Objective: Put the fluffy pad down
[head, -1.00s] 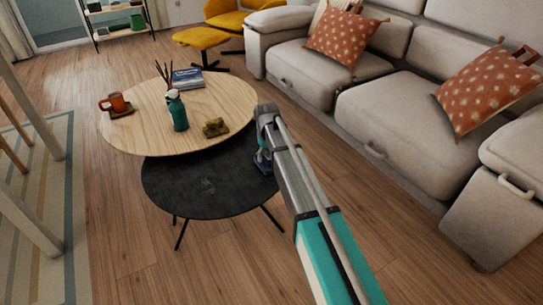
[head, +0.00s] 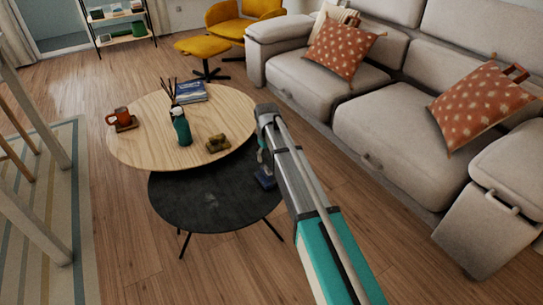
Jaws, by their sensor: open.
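A small dark blue thing (head: 265,179), which may be the fluffy pad, shows at the right part of the low black round table (head: 205,205). My arm partly hides it, and I cannot make out its texture. It appears to rest on the tabletop. My gripper (head: 262,153) is partly hidden by my arm, just above the blue thing. It is open, and a small gap seems to lie between them.
A higher light wood round table (head: 150,135) overlaps the black one, with a red mug (head: 121,115), a teal bottle (head: 180,127), books (head: 190,91) and a brownish object (head: 217,143). A grey sofa (head: 395,140) stands right. The black table's left and middle are clear.

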